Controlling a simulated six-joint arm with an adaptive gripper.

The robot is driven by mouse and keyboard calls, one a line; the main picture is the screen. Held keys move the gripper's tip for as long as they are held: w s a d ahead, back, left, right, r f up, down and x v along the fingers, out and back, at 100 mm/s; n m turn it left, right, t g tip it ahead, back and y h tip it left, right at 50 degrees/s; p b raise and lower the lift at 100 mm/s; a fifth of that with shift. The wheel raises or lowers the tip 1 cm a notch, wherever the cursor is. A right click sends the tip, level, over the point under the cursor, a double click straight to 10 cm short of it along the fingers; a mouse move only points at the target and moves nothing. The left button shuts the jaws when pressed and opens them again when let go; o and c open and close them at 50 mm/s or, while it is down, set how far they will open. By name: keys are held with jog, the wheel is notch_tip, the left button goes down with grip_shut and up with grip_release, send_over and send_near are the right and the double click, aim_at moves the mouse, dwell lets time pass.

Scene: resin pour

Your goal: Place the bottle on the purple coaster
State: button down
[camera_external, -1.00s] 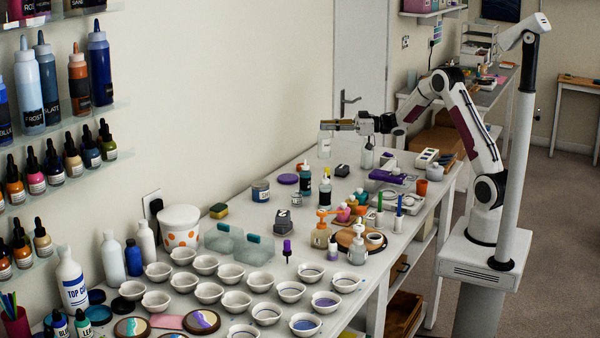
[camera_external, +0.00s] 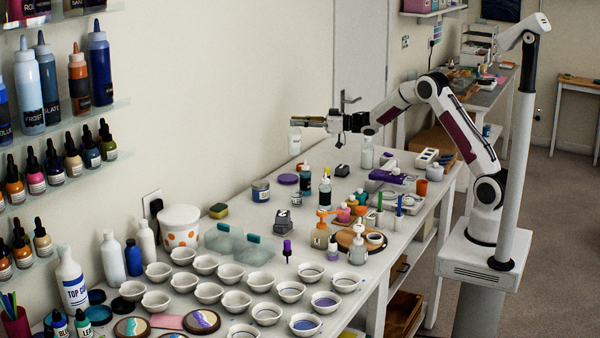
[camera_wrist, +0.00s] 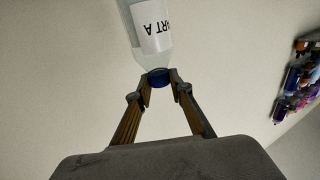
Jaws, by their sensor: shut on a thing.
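My gripper (camera_external: 297,122) is shut on the bottle (camera_external: 295,142) and holds it in the air above the far part of the table, close to the wall. The bottle is clear to whitish, hangs upright below the fingers and touches nothing else. In the wrist view the bottle (camera_wrist: 150,28) has a white label reading "ART A", and the fingertips (camera_wrist: 159,84) close around its blue cap. A flat purple round coaster (camera_external: 287,179) lies on the table below and slightly left of the bottle in the external view, with nothing on it.
A blue-labelled jar (camera_external: 261,190) stands left of the coaster. A dark orange-labelled bottle (camera_external: 305,180) and a clear black-topped bottle (camera_external: 325,191) stand to its right. A dark grey block (camera_external: 342,170) lies further right. The table behind the coaster is clear.

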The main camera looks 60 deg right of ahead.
aim_at(299, 146)
jog(key=shift+f, duration=3.1)
jog(key=shift+f, duration=2)
jog(key=c, duration=1.8)
grip_release()
jog(key=shift+s, duration=0.1)
jog(key=shift+v, duration=3.7)
